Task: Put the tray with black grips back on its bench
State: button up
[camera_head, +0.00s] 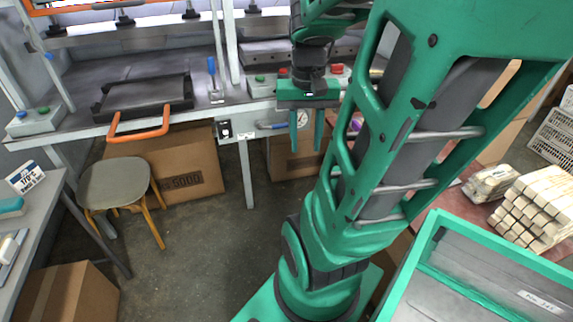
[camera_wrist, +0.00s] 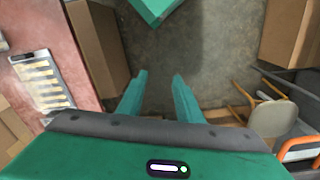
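A pale grey tray (camera_wrist: 39,82) lies on a reddish table at the left of the wrist view, with a row of light wooden pieces in it. A dark strip at its upper end may be a black grip; its lower end is partly hidden by my gripper. In the head view I cannot make this tray out. My gripper (camera_head: 306,147) hangs fingers down in front of the grey workbench (camera_head: 125,68), open and empty. The wrist view also shows its two fingers (camera_wrist: 159,77) apart over bare floor, well to the right of the tray.
A dark plate with an orange handle (camera_head: 141,130) lies on the workbench at left. A stool (camera_head: 115,184) and cardboard boxes (camera_head: 176,165) stand on the floor. Stacked wooden blocks (camera_head: 545,205) lie on the reddish table (camera_head: 452,197) at right. The floor at centre left is clear.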

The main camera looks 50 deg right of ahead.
jog(key=s+a+f+n, duration=0.1)
jog(key=s+a+n, duration=0.1)
jog(key=a, duration=0.6)
jog(key=shift+a+f+n, duration=0.15)
jog(key=shift+f+n, duration=0.15)
jog(key=shift+n, duration=0.5)
dwell(0.3)
